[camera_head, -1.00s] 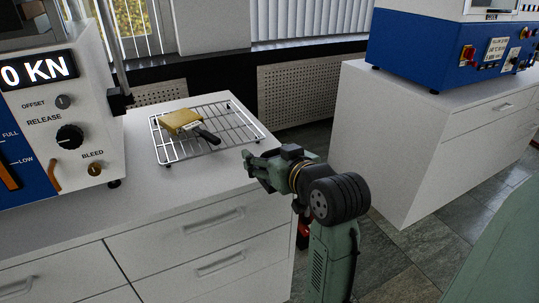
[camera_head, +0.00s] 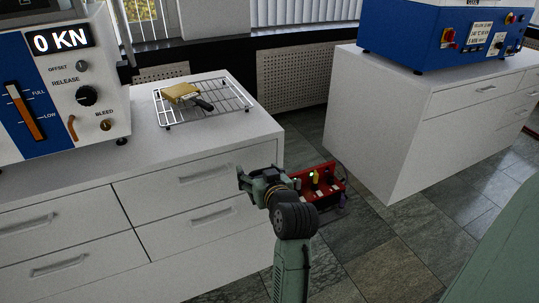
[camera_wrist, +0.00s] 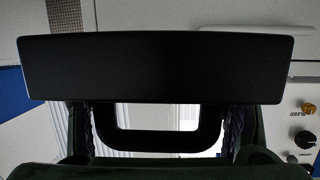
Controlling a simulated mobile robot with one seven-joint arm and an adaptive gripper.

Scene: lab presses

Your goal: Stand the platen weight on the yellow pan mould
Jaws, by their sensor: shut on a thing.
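The yellow pan mould (camera_head: 181,92) with a dark handle lies on a wire rack (camera_head: 163,116) on the white counter. My gripper (camera_head: 243,178) is in front of the counter's drawers in the picture, apart from the mould. In the wrist view my gripper (camera_wrist: 160,135) is shut on a black block with a loop handle, which I take to be the platen weight (camera_wrist: 160,70). Its wide flat body spans most of that view and hides much of what lies beyond. The weight cannot be made out clearly in the head view.
A blue and white press (camera_head: 60,100) reading 0 KN stands left of the rack. Another blue machine (camera_head: 420,45) stands on the right cabinet (camera_head: 385,130). A red box (camera_head: 325,185) is on the floor by my arm. Tiled floor lies between the cabinets.

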